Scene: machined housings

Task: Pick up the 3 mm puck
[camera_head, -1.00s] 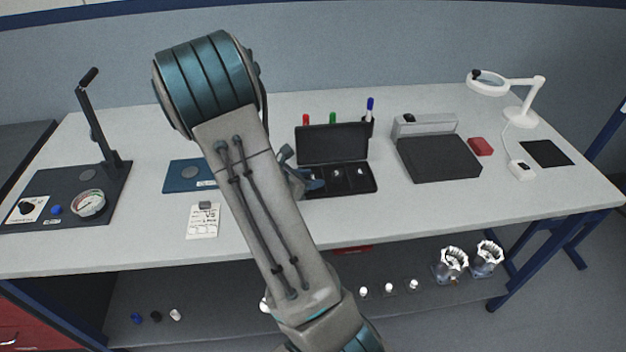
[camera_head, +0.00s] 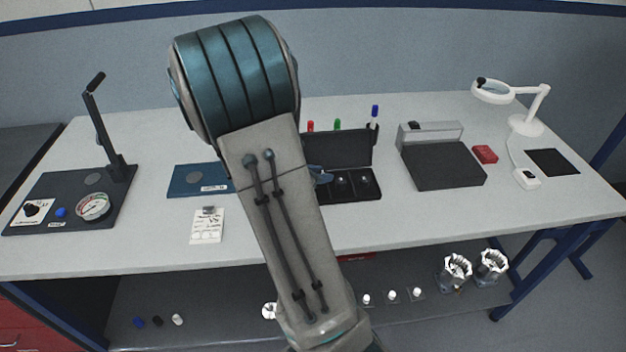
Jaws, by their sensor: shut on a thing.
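An open black case (camera_head: 355,193) with its lid raised stands at the middle of the bench. Two small light pieces show in its middle (camera_head: 341,180) and right (camera_head: 366,182) compartments. The left compartment is mostly hidden by my arm. A small blue-grey part of my gripper (camera_head: 322,177) shows at the case's left side, the rest behind my arm. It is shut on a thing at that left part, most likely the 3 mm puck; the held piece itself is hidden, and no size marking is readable.
A dark gauge stand with a lever (camera_head: 70,200), a blue plate (camera_head: 195,181) and a white card (camera_head: 207,228) lie left. A dark grey block (camera_head: 445,166), red box (camera_head: 485,154) and magnifier lamp (camera_head: 526,124) stand right. Pens stand behind the case.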

